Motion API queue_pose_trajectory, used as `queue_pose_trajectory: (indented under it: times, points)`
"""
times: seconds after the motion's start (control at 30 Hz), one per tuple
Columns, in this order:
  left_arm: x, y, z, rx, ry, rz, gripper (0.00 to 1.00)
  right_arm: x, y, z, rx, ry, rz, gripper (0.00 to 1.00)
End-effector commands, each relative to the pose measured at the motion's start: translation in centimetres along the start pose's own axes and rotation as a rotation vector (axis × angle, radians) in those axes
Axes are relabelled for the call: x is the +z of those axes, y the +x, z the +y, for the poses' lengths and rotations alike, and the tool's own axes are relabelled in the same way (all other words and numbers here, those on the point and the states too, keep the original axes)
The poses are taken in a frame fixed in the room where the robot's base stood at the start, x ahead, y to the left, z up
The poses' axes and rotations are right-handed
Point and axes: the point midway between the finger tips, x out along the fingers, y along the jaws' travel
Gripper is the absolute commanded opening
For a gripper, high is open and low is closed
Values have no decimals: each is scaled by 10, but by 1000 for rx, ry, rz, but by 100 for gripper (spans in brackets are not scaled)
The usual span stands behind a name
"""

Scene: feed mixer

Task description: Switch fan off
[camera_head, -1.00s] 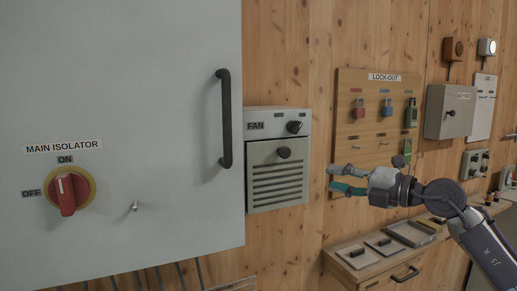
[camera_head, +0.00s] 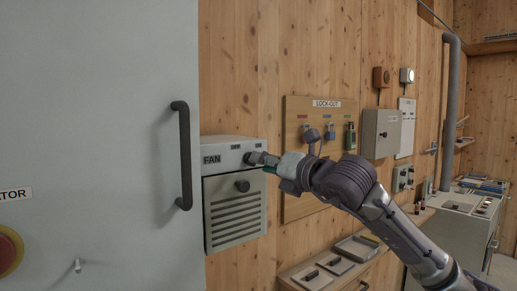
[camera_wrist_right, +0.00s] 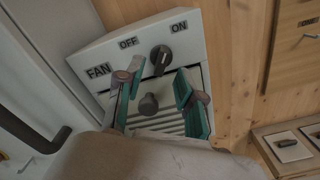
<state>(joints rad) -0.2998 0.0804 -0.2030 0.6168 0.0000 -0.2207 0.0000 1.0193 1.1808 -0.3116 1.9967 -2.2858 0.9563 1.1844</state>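The grey fan box (camera_head: 235,195) is on the wooden wall, right of the big cabinet. The right wrist view shows its FAN, OFF and ON labels and the dark switch knob (camera_wrist_right: 160,57) below and between OFF and ON. I cannot tell surely which label the knob points to. My right gripper (camera_wrist_right: 159,74) is open, its teal-padded fingers on either side of the knob's line, tips close to it; contact is not clear. In the head view, my right gripper (camera_head: 262,160) hides most of the knob. My left gripper is not in view.
A round knob (camera_head: 242,186) is on the louvred panel (camera_head: 236,215) below the switch. The cabinet with its black handle (camera_head: 183,155) stands close on the left. A lock-out board (camera_head: 297,205) and a low bench (camera_head: 310,268) are to the right.

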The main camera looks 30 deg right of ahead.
Motion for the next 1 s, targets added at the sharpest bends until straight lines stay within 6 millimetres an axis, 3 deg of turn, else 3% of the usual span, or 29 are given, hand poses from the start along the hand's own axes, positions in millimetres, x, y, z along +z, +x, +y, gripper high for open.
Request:
queue_pose_trajectory:
  times: [0.03, 0.2, 0.53, 0.77, 1.0]
  points:
    - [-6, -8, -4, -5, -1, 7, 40, 4, 8, 2, 0, 3, 0, 38]
    - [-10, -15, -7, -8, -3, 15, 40, 2, 22, 1, 0, 2, 0, 38]
    - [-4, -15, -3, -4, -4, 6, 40, 0, 26, 0, 1, 1, -1, 38]
    - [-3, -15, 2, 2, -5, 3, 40, 0, 25, 0, 0, 1, -1, 1]
    - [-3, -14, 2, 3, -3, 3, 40, 0, 25, -1, 0, -1, 0, 0]
